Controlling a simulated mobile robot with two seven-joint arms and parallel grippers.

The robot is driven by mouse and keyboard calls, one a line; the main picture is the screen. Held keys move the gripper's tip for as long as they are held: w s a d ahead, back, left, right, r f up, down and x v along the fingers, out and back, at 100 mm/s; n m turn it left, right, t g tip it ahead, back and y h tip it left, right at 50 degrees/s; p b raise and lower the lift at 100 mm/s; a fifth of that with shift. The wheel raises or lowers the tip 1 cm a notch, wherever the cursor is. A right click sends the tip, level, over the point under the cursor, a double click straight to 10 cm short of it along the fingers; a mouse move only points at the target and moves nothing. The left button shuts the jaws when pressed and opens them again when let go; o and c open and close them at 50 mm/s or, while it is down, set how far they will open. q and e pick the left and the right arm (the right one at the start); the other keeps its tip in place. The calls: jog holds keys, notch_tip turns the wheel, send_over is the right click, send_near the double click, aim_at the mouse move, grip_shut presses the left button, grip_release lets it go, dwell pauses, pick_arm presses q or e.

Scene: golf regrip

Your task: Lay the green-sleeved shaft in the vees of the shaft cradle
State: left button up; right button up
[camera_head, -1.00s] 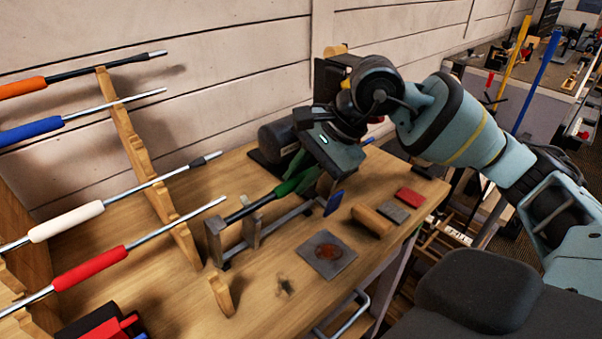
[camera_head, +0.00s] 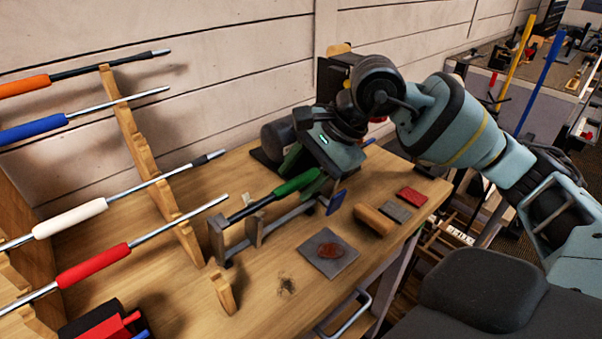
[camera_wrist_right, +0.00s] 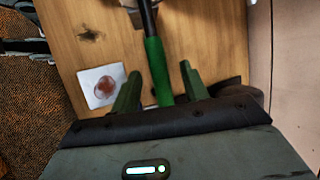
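The green-sleeved shaft (camera_head: 297,183) has a dark bare length and a green grip, and lies along the top of the shaft cradle (camera_head: 236,250), a grey frame with upright posts. The dark part crosses the near posts; I cannot tell whether it is fully seated in the vees. My right gripper (camera_head: 312,168) is just above and behind the green sleeve's far end. In the right wrist view, its two green fingers (camera_wrist_right: 161,88) stand apart on either side of the green sleeve (camera_wrist_right: 157,68), with gaps visible. My left gripper is not in view.
A rack (camera_head: 143,155) with several coloured-grip shafts stands at the left. A grey plate with a red-brown patch (camera_head: 328,254), a wooden block (camera_head: 374,220) and a red block (camera_head: 411,197) lie right of the cradle. A plank wall rises behind the bench.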

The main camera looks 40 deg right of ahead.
jog(key=v, duration=0.8)
jog(key=shift+f, duration=0.1)
dwell(1.0)
